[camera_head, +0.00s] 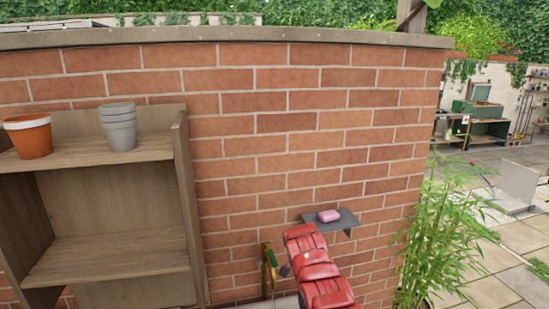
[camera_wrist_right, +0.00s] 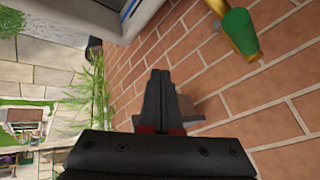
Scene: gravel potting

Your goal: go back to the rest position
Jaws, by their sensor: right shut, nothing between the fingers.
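My right gripper (camera_wrist_right: 160,76) shows in the right wrist view with its two black fingers together and nothing between them. In the head view my red right arm comes in at the bottom, in front of the brick wall, and hides most of its gripper. The arm's upper end is just below and left of a small grey wall shelf, and right of a brass tap. My left gripper is not in view.
A pink soap bar (camera_head: 329,215) lies on the grey wall shelf (camera_head: 347,222). The brass tap (camera_head: 267,262) has a green part (camera_wrist_right: 238,30). A wooden shelf (camera_head: 110,250) holds a terracotta pot (camera_head: 28,138) and stacked grey pots (camera_head: 119,130). A bamboo plant (camera_head: 435,235) stands right.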

